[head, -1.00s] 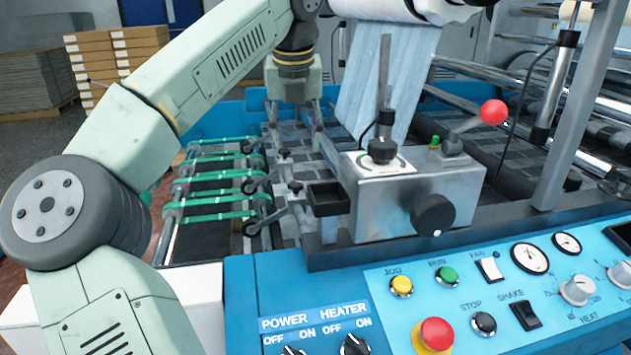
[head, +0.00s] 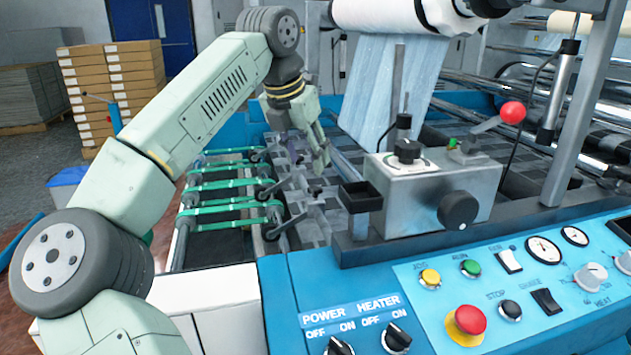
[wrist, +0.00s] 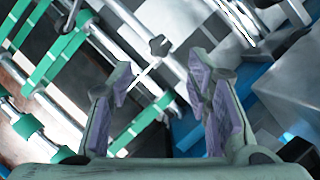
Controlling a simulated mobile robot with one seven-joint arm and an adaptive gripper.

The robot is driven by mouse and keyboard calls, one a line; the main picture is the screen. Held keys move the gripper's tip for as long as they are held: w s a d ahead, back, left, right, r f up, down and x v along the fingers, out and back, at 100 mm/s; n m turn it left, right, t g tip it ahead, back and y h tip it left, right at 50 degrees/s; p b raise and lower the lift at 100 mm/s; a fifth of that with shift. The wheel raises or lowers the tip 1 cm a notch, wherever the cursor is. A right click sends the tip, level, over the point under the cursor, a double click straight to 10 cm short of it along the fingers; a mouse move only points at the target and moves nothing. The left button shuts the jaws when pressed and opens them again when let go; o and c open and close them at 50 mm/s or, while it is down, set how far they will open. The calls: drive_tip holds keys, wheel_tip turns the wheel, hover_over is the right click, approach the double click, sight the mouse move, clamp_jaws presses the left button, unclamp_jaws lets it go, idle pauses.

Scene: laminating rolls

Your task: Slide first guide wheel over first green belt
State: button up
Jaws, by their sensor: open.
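Several green belts (head: 222,184) run side by side over rollers at the left of the machine; they also show at the left of the wrist view (wrist: 44,70). Small black guide wheels on metal arms sit by the belts' right ends, one guide wheel (head: 265,193) near the middle of the row. I cannot tell which belt or wheel is the first. My gripper (head: 300,145) is above the machine bed, right of the belts, tilted, open and empty. In the wrist view, my gripper (wrist: 158,88) has its purple-grey pads spread, with a black knob or wheel (wrist: 158,46) on a rod beyond them.
A grey control box (head: 430,190) with a red-knobbed lever (head: 512,112) stands right of my gripper. A blue control panel (head: 480,290) fills the front right. A white film roll (head: 385,15) hangs behind. Stacked cartons (head: 112,90) stand at back left.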

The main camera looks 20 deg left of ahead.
sight(315, 187)
drive_tip(key=p+x, duration=0.1)
drive_tip(key=x, duration=0.6)
drive_tip(key=shift+f, duration=0.35)
drive_tip(key=shift+c, duration=0.2)
clamp_jaws()
